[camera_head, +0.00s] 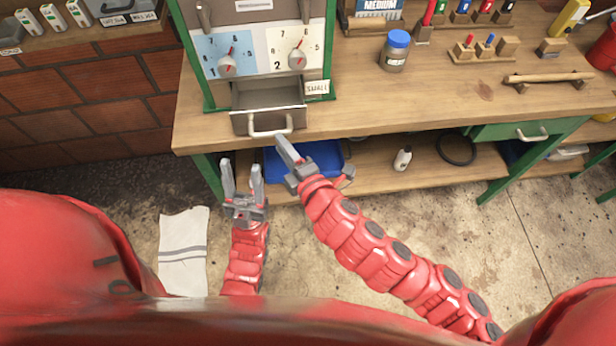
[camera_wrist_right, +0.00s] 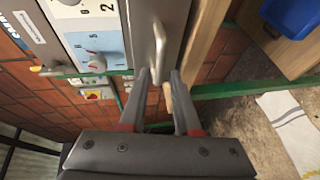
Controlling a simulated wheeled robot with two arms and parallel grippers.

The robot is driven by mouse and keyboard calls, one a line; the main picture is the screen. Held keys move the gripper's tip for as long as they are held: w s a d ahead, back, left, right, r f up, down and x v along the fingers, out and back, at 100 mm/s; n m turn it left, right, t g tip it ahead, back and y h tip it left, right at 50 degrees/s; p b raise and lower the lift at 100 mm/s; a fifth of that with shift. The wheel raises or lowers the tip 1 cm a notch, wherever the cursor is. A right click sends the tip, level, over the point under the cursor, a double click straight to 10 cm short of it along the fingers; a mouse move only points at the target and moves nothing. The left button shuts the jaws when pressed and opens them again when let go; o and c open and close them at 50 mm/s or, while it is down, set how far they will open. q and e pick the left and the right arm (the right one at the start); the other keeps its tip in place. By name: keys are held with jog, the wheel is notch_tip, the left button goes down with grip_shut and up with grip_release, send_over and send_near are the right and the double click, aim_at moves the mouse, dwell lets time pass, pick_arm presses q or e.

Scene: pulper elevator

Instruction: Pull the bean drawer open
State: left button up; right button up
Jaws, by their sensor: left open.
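The bean drawer (camera_head: 268,104) is a grey metal tray in the green-framed machine. It stands partly out, with its inside visible from above. Its pale bar handle (camera_head: 270,124) is on the front face; in the right wrist view the handle (camera_wrist_right: 159,50) lies just ahead of and between the fingertips. My right gripper (camera_head: 283,146) is close below the handle's right end; its fingers (camera_wrist_right: 159,76) show a gap in the wrist view. I cannot tell whether they touch the handle. My left gripper (camera_head: 242,169) is open and empty, below the drawer and in front of the bench.
The wooden bench (camera_head: 420,110) carries a blue-lidded jar (camera_head: 395,52) and small tool racks. A blue bin (camera_head: 318,160) sits on the lower shelf behind my right gripper. A white towel (camera_head: 183,250) lies on the floor. A green bench drawer (camera_head: 520,131) is at right.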

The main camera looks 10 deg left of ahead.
jog(key=p+v, duration=0.8)
jog(key=v, duration=0.3)
jog(key=shift+s+d, duration=0.25)
jog(key=shift+s, duration=0.05)
jog(key=shift+w+r, duration=0.1)
